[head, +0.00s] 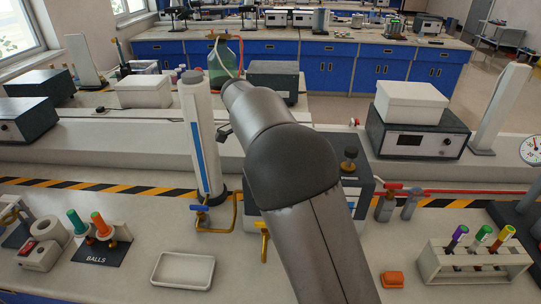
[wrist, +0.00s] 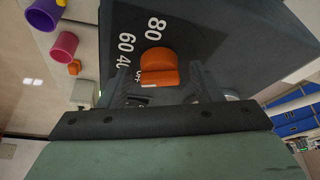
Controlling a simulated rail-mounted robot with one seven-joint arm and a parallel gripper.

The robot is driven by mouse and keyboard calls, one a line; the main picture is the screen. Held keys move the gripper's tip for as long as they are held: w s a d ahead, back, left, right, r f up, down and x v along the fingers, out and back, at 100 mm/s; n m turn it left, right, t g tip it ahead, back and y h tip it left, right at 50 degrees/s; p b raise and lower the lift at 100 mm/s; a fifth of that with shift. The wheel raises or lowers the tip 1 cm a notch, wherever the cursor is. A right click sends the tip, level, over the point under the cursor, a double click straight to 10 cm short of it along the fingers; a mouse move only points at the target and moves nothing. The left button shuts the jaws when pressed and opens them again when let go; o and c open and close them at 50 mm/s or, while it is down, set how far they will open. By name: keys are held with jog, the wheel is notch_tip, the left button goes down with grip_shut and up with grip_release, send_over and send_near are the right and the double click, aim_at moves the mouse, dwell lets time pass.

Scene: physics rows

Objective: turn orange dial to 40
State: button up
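The orange dial (wrist: 158,68) shows in the wrist view on a dark panel (wrist: 195,35) printed with 80, 60 and 40. A small pale mark is at the dial's near edge, close to a partly hidden number; the exact setting cannot be read. My gripper (wrist: 160,80) is open, with one finger to the left and one to the right of the dial. Gaps show between the fingers and the dial, and I see no clear contact. In the head view my own arm hides the dial and the gripper; part of a dark box (head: 367,207) shows behind the arm.
A white cylinder (head: 202,140), yellow-handled pipework (head: 264,240) and a red-handled valve (head: 388,200) stand close to my arm. A white tray (head: 183,270), an orange block (head: 392,280) and a tube rack (head: 475,265) are on the front bench. Bare bench lies around the tray.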

jog(key=v, duration=1.7)
jog(key=shift+a+r+p, duration=0.2)
jog(key=shift+p, duration=0.15)
jog(key=shift+s, duration=0.1)
jog(key=s+d+f+n+g+y, duration=0.1)
jog(key=s+d+f+n, duration=0.25)
jog(key=d, duration=0.55)
jog(key=s+d+f+n+y, duration=0.2)
jog(key=s+d, duration=0.3)
jog(key=d, duration=0.3)
jog(key=s+d+f+n, duration=0.2)
jog(key=s+f, duration=0.3)
jog(key=s, duration=0.3)
jog(key=s+d+f+n, duration=0.2)
jog(key=s+f, duration=0.3)
jog(key=s, duration=0.3)
jog(key=s+d+f+n+y, duration=0.1)
jog(key=s+d+f+n, duration=0.2)
jog(key=s, duration=0.5)
jog(key=shift+f+n, duration=0.55)
jog(key=shift+f, duration=0.35)
